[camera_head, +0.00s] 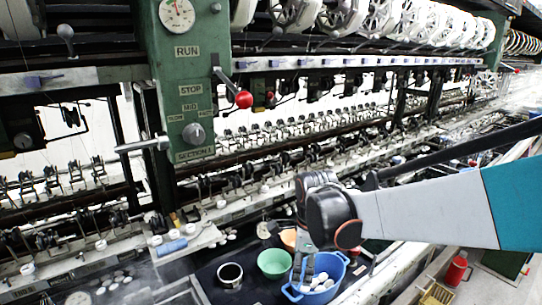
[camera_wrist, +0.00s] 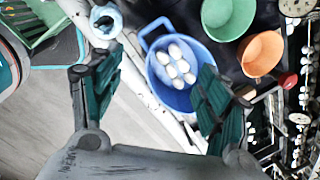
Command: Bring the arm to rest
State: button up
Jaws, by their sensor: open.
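My arm (camera_head: 425,212) reaches in from the right in the head view, and its wrist is bent downward. My gripper (camera_head: 303,268) points down over the blue basin (camera_head: 331,290), overlapping its left part in that view. In the wrist view my gripper (camera_wrist: 155,78) has its two dark green fingers wide apart with nothing between them. The blue basin (camera_wrist: 151,77) with several white cocoons (camera_wrist: 176,68) lies below and beyond the fingertips. The fingers appear clear of the basin.
A green bowl (camera_head: 274,263) and an orange bowl (camera_head: 289,238) stand beside the basin. A dark cup (camera_head: 230,274) is to their left. The reeling machine, with its lever's red knob (camera_head: 244,99), rises behind. A red container (camera_head: 456,270) is at lower right. Grey floor (camera_wrist: 60,115) shows at left.

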jog(key=s+d+r+n+t, duration=0.2)
jog(key=s+d+n, duration=0.3)
jog(key=s+n, duration=0.5)
jog(key=s+d+r+n+t, duration=0.3)
jog(key=s+d+r+n, duration=0.1)
jog(key=s+n, duration=0.6)
jog(key=shift+s+d+r+b, duration=0.25)
jog(key=shift+d+b, duration=0.1)
jog(key=shift+d, duration=0.55)
